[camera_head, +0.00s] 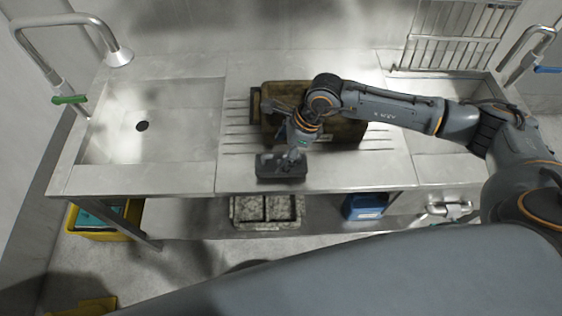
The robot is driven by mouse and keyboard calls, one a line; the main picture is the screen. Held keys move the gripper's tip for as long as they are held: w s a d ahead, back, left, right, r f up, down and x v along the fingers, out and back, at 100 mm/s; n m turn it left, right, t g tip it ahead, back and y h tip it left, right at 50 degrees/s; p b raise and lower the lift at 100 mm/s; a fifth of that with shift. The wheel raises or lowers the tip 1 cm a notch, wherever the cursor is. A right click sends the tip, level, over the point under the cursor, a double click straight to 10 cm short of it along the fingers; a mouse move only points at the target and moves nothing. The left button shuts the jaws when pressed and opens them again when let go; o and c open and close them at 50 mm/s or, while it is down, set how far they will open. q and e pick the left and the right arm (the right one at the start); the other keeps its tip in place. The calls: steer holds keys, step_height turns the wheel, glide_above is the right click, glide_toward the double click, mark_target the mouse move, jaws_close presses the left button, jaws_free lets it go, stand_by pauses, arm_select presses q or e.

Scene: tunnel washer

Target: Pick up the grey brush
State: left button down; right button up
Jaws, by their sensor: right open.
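A dark grey, block-like object (268,170), which looks like the grey brush, lies near the front edge of the steel counter, left of its middle. My right gripper (291,158) points down at it from above and behind, with the jaws open. The fingertips are at or just over the object's upper side; whether they touch it I cannot tell. The gripper hides part of it. My left gripper is not in view.
A brown worn crate (345,133) stands right behind my right gripper. Sinks with taps lie left (180,120) and right. Below the counter are a grey speckled tray (267,221), a blue container (364,205) and a yellow bin (98,234). The counter's front left is clear.

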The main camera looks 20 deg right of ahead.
mark_target(276, 163)
steer(key=p+x, duration=0.1)
steer(key=x, duration=0.1)
steer(key=p+x, duration=0.1)
steer(key=x, duration=0.1)
steer(key=shift+s+f, duration=0.15)
steer(key=shift+s, duration=0.05)
steer(key=shift+w+a+f, duration=0.1)
steer(key=shift+a+f, duration=0.05)
steer(key=shift+f, duration=0.4)
steer(key=c, duration=1.4)
